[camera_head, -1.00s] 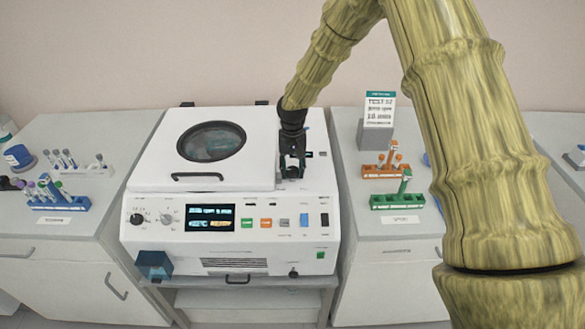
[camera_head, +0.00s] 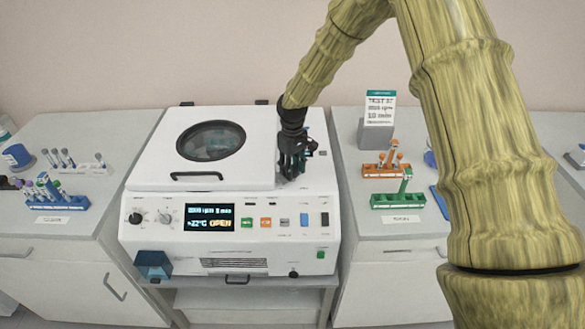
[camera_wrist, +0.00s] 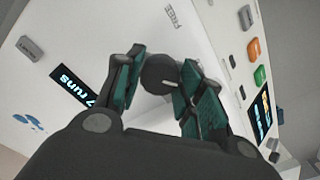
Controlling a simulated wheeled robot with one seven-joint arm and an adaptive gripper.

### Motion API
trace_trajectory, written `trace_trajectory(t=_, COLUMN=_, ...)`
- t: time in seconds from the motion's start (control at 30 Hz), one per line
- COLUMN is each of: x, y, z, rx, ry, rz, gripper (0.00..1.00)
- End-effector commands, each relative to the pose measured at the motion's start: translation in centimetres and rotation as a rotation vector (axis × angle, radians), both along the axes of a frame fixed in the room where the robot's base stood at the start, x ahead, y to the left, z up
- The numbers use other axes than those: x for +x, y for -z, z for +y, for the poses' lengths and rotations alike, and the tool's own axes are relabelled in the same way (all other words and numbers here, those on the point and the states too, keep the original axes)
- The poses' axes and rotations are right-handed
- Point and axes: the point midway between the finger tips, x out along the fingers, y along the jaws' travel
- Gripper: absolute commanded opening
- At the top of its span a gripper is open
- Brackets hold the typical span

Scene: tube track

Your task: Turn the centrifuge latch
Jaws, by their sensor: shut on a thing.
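The white centrifuge (camera_head: 150,215) stands in the middle of the head view, with its lid (camera_head: 255,165) lying down flat. The latch is a dark round knob (camera_wrist: 158,74) with a pale line mark, seen in the wrist view. In the head view my gripper hides it at the right of the lid. My gripper (camera_head: 291,172) points down there, and its teal-padded fingers (camera_wrist: 160,68) are shut on the knob from both sides. The word FREE is printed on the white surface beyond the knob. The front display (camera_head: 209,217) reads OPEN in its lower line.
Tube racks stand on the side counters: a blue one (camera_head: 60,203) at left, an orange one (camera_head: 382,171) and a green one (camera_head: 398,201) at right. A sign (camera_head: 380,108) stands behind them. The centrifuge's front panel carries several buttons and knobs.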

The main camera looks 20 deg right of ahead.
Motion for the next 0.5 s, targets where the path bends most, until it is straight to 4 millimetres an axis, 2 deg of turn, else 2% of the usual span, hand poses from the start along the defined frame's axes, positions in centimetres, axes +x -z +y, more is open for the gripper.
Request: trace_trajectory(t=0.5, x=0.13, y=-0.14, z=-0.13, rx=0.000, ry=-0.486, rz=-0.004, gripper=0.14)
